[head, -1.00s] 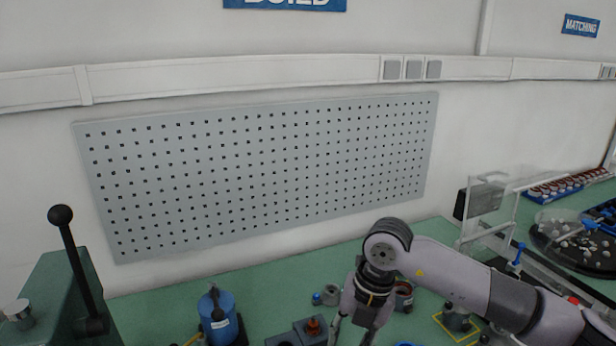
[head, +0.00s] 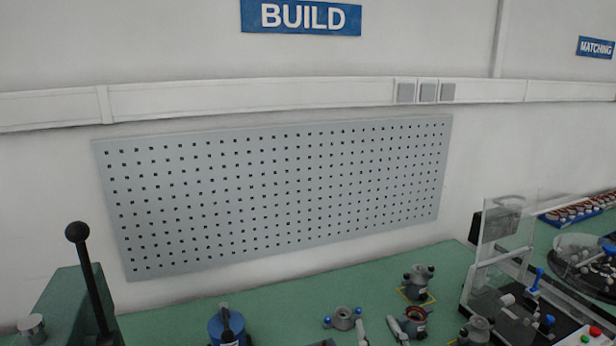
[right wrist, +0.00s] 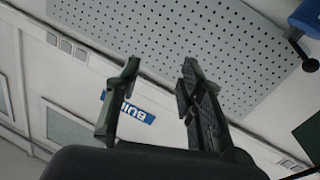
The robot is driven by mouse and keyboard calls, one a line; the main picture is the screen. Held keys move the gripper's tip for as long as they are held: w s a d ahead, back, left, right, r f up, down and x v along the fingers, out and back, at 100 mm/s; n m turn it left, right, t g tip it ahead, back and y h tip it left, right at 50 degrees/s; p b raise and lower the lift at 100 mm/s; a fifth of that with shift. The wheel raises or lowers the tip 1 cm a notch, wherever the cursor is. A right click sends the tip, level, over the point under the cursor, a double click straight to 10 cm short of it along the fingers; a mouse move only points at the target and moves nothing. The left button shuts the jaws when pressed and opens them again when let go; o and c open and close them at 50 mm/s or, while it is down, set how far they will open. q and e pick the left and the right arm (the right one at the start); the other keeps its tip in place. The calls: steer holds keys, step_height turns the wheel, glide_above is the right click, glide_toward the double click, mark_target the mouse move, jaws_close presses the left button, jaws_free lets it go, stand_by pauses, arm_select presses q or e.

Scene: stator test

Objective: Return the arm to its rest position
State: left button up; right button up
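My right gripper (head: 380,326) shows only as two fingertips at the bottom edge of the head view, pointing up and spread apart. The rest of my right arm is below the picture. In the right wrist view my right gripper (right wrist: 160,66) is open, with two dark fingers apart and nothing between them. Beyond the fingers that view shows the wall and pegboard, tilted. My left arm and gripper are not in the head view.
The green bench (head: 290,290) carries a blue cylinder (head: 228,322), a small grey part (head: 343,318) and a grey housing (head: 417,282). A lever press (head: 92,285) stands left. A clear-guarded fixture (head: 500,255) stands right. The pegboard (head: 280,195) hangs behind.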

steer(key=s+d+f+m+g+h, duration=0.1)
steer(key=s+d+f+g+h, duration=0.15)
steer(key=s+f+g, duration=0.4)
steer(key=s+d+f+m+g+h, duration=0.1)
steer(key=s+d+f, duration=0.25)
steer(key=f, duration=0.55)
steer(key=s+d+f+g+y, duration=0.1)
steer(key=s+f+g, duration=0.25)
steer(key=s, duration=0.45)
steer(key=s+d+f+g, duration=0.1)
steer(key=s+f+g, duration=0.25)
steer(key=s, duration=0.35)
steer(key=s+f+g, duration=0.1)
steer(key=s+f, duration=0.2)
steer(key=f, duration=2.6)
steer(key=s+d+f+g, duration=0.1)
steer(key=s+d+f, duration=0.2)
steer(key=s+f, duration=1)
steer(key=s, duration=0.2)
steer(key=shift+s+f, duration=0.35)
steer(key=shift+f, duration=0.05)
